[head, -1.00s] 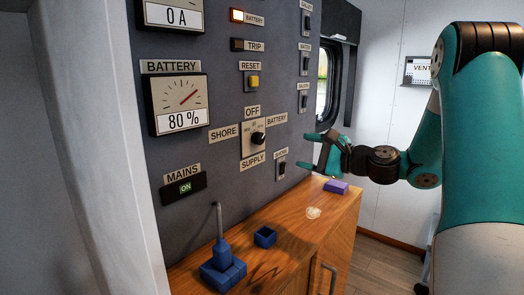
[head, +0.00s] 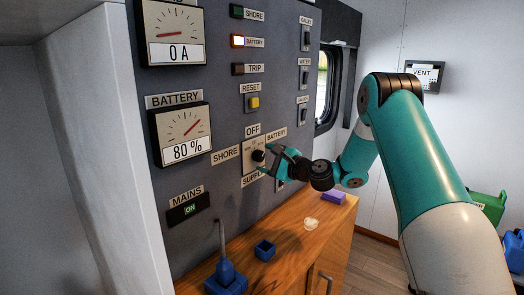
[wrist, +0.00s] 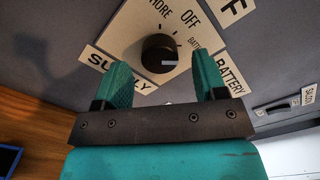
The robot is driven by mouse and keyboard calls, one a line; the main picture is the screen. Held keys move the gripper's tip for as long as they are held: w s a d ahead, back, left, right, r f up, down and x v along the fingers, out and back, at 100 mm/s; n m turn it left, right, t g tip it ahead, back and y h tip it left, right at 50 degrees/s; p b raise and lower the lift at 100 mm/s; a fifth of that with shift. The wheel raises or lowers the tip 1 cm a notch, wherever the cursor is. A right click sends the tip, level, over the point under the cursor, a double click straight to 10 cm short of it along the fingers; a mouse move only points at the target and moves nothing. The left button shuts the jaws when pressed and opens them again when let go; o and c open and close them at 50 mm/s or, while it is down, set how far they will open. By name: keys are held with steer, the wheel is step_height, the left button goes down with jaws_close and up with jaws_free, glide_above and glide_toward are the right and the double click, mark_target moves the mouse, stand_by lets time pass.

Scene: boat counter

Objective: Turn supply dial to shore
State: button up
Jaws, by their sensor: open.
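The supply dial (head: 247,158) is a pale square plate with a round black knob (wrist: 157,52), on the grey panel. OFF is above it, SHORE left and BATTERY right. In the wrist view the knob's white mark points toward the BATTERY side. My gripper (head: 266,159) is open at the dial. In the wrist view its teal fingers (wrist: 160,66) stand on either side of the knob, with gaps visible. I cannot tell how far they reach along it. The gripper partly hides the SUPPLY label (head: 251,180) in the head view.
The orange battery lamp (head: 237,41) is lit; the shore lamp (head: 237,12) looks dark green. The mains display (head: 189,209) reads ON. The wooden counter (head: 290,248) below holds a purple block (head: 334,197), a blue open box (head: 265,250) and a blue stand with a rod (head: 226,275).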

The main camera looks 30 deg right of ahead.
steer(key=shift+x, duration=1.2)
steer(key=c, duration=0.9)
